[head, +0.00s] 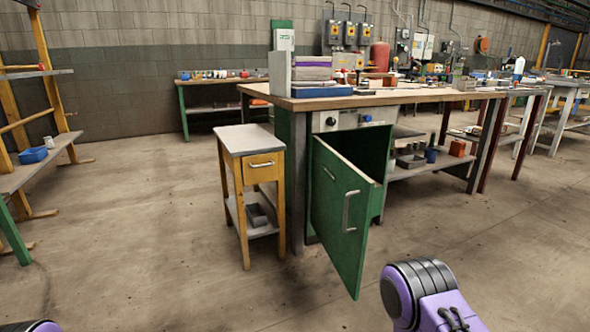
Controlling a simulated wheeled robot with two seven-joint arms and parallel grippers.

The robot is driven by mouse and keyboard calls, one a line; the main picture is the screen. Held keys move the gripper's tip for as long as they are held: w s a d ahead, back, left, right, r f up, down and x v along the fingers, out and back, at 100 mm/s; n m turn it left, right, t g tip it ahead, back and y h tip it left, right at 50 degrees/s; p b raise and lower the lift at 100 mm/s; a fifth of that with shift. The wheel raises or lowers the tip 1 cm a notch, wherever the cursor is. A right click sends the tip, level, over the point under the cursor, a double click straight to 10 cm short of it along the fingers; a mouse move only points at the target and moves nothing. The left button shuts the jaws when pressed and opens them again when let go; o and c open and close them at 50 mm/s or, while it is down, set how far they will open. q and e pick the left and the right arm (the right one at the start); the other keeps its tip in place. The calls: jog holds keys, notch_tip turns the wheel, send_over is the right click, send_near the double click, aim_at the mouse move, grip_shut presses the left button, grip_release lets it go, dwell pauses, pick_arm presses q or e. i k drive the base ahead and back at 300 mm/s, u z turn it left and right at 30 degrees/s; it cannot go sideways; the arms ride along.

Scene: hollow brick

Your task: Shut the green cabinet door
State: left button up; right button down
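The green cabinet door (339,212) stands wide open, swung out toward me from the green cabinet (365,145) under the workbench. A metal bar handle (349,211) sits upright near the door's free edge, on the face turned toward me. The cabinet's opening shows to the right of the door and is dark inside. A purple and black link of my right arm shows at the bottom, right of the door and apart from it. A small part of my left arm shows at the bottom left corner. Neither gripper is in view.
A small yellow side table (252,143) with a drawer stands just left of the door. The workbench (375,97) above carries boxes and tools. A wooden rack (30,174) with a blue bin stands far left. The concrete floor (170,260) in front is clear.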

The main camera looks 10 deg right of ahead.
aim_at(342, 197)
jog(key=u, duration=0.25)
jog(key=i, duration=0.85)
jog(key=z, duration=0.15)
